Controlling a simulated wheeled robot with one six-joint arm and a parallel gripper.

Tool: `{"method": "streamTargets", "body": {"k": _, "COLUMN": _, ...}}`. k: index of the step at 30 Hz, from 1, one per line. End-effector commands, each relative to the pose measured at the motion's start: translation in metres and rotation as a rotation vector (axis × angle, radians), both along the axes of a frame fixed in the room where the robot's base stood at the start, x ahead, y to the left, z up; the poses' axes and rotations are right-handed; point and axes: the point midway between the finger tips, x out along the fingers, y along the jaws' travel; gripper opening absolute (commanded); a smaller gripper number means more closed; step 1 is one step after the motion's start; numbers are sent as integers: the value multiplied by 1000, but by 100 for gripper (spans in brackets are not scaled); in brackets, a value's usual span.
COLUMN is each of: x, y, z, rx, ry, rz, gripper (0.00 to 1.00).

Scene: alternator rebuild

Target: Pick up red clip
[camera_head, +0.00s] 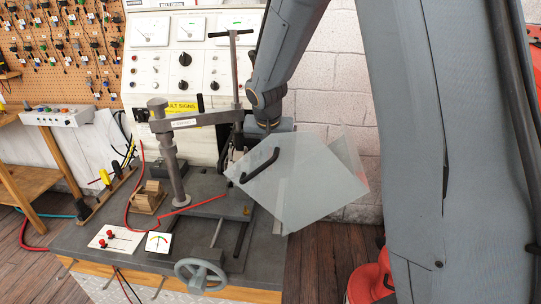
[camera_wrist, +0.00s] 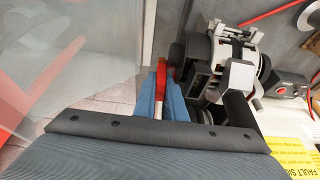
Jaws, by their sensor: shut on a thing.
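The red clip (camera_wrist: 161,77) shows in the wrist view as a narrow upright red piece with a pale part below it. My gripper (camera_wrist: 160,96) has its two blue fingers shut on it, one on each side. A black and silver alternator-like unit (camera_wrist: 222,62) is just right of the fingers, very close to the clip; I cannot tell whether they touch. In the head view my arm reaches down behind a clear guard, and the fingertips and clip cannot be made out there.
The clear guard (camera_head: 310,185) with a black handle (camera_head: 260,165) stands tilted beside my wrist. A clamp post (camera_head: 170,155) rises from the grey bench (camera_head: 85,232), with a handwheel (camera_head: 200,275) in front. Red cables (camera_head: 195,207) cross the bench. A yellow fault sign (camera_wrist: 290,152) is at lower right.

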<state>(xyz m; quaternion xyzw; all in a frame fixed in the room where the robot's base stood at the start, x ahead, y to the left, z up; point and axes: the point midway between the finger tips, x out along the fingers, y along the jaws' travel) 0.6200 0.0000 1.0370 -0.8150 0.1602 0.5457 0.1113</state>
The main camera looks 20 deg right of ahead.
Motion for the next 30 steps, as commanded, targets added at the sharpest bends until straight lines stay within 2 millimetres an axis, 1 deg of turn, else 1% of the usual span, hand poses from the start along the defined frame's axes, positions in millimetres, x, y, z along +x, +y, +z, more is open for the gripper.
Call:
{"method": "streamTargets", "body": {"k": 5, "x": 3, "y": 0, "z": 19, "rx": 0, "ry": -10, "rz": -1, "gripper": 0}}
{"method": "streamTargets", "body": {"k": 11, "x": 3, "y": 0, "z": 49, "rx": 1, "ry": -10, "rz": 0, "gripper": 0}}
{"method": "streamTargets", "body": {"k": 20, "x": 3, "y": 0, "z": 110, "rx": 2, "ry": -10, "rz": 0, "gripper": 0}}
{"method": "streamTargets", "body": {"k": 30, "x": 2, "y": 0, "z": 189, "rx": 1, "ry": -9, "rz": 0, "gripper": 0}}
